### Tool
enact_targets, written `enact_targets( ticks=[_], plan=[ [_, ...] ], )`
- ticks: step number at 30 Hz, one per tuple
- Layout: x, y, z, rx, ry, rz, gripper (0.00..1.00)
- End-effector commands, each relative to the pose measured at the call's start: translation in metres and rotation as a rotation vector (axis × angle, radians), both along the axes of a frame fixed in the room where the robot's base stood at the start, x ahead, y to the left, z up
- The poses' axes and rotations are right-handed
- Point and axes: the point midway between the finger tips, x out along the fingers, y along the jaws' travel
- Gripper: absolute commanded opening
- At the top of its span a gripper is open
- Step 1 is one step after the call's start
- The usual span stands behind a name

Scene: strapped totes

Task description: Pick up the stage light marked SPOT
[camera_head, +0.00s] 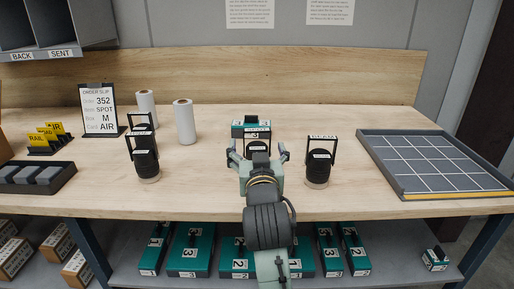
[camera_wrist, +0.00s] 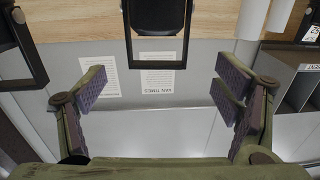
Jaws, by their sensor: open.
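Several black stage lights with square yokes stand on the bench. One (camera_head: 258,148) is at the centre, directly beyond my gripper (camera_head: 258,154) and partly hidden by it. One (camera_head: 318,168) is to the right, its small top label hard to read. One (camera_head: 147,165) is to the left, with another yoke (camera_head: 142,121) behind it. I cannot read SPOT on any light. In the wrist view, the central light (camera_wrist: 158,14) is ahead of my gripper (camera_wrist: 162,85), lined up between the fingers. My gripper is open and empty; its fingers are apart from the light.
An order slip (camera_head: 97,108) reading SPOT stands at left, near white rolls (camera_head: 185,122). A teal box (camera_head: 250,123) is behind the central light. A gridded tray (camera_head: 398,194) fills the right; a dark tray (camera_head: 68,178) is at left.

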Motion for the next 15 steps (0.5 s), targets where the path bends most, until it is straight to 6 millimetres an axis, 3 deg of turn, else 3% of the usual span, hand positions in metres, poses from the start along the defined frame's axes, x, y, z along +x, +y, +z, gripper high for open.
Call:
enact_targets(
  ticks=[8,15],
  plan=[
    [0.024,0.000,0.000,0.000,0.000,-0.001,0.83],
    [0.059,0.000,0.004,-0.001,0.001,-0.001,0.83]
  ],
)
